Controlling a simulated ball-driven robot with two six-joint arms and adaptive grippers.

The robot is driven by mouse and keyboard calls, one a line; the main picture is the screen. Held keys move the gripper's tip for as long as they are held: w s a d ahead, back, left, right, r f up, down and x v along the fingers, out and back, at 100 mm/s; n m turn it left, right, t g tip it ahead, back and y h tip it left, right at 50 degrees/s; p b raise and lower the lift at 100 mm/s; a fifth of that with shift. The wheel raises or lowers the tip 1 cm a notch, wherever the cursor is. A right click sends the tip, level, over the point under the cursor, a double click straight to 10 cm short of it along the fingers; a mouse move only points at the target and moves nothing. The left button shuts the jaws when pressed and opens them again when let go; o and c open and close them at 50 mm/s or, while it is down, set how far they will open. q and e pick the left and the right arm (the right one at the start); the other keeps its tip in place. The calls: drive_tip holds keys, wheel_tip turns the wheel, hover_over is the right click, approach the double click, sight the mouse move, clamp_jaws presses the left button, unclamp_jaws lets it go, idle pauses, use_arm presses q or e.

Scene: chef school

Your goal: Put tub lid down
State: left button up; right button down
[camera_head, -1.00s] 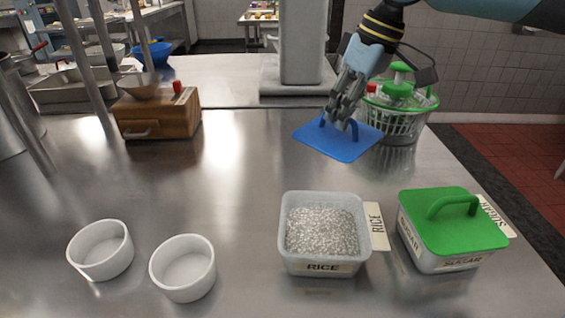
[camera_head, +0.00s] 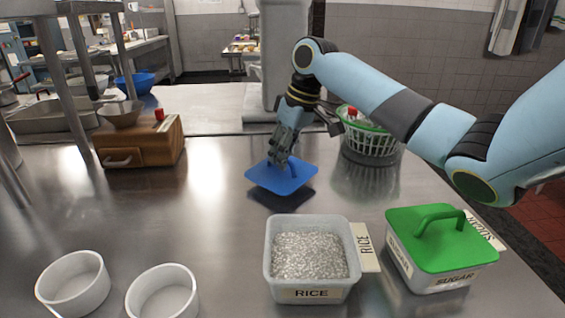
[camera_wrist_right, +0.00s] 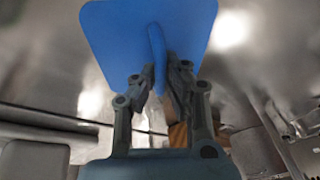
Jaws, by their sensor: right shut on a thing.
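The blue tub lid (camera_head: 267,180) is over the steel counter behind the open rice tub (camera_head: 310,256). My right gripper (camera_head: 281,160) is shut on the lid's handle from above. In the right wrist view, the fingers (camera_wrist_right: 160,85) close around the handle and the blue lid (camera_wrist_right: 115,40) spreads beyond them. A dark shadow shows just in front of the lid; I cannot tell whether the lid touches the counter. The rice tub has no lid on it and shows grains inside. My left gripper is not in view.
The sugar tub with its green lid (camera_head: 430,247) stands right of the rice. Two white bowls (camera_head: 74,283) are at the front left. A green salad spinner (camera_head: 370,142) stands behind, right of the lid. A wooden box (camera_head: 140,145) is at left. The counter's middle left is clear.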

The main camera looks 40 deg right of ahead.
drive_tip(key=shift+f, duration=0.85)
drive_tip(key=shift+f, duration=0.1)
drive_tip(key=c, duration=1.5)
unclamp_jaws()
drive_tip(key=shift+o, duration=0.2)
drive_tip(key=v, duration=1.2)
drive_tip(key=shift+a, duration=0.1)
